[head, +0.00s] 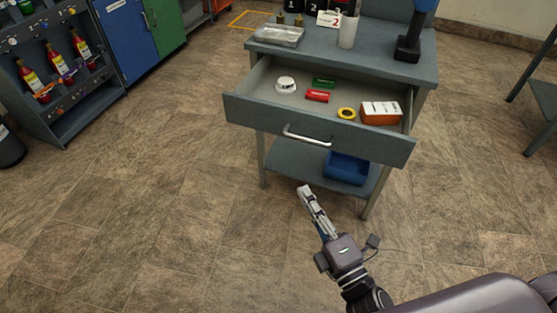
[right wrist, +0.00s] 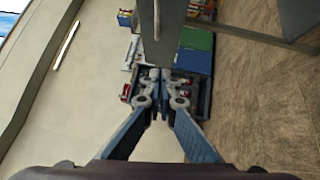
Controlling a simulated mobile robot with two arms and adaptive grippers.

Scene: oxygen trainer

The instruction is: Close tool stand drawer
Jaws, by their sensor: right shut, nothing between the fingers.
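The tool stand (head: 425,72) is a grey metal table with its drawer (head: 370,142) pulled out towards me. The drawer front has a silver bar handle (head: 306,136). In the drawer lie a white round item (head: 286,84), a green item (head: 324,82), a red item (head: 317,96), a yellow ring (head: 346,113) and an orange-and-white box (head: 380,112). My right gripper (head: 304,193) is shut and empty, below and in front of the drawer, apart from the handle. It also shows shut in the right wrist view (right wrist: 160,76). My left gripper is out of view.
A blue bin (head: 347,168) sits on the stand's lower shelf. The top holds a metal tray (head: 277,36), a white cup (head: 348,30) and a blue-and-black tool (head: 409,45). Cabinets (head: 127,35) stand at the left and another table (head: 545,95) at the right. Floor in front is clear.

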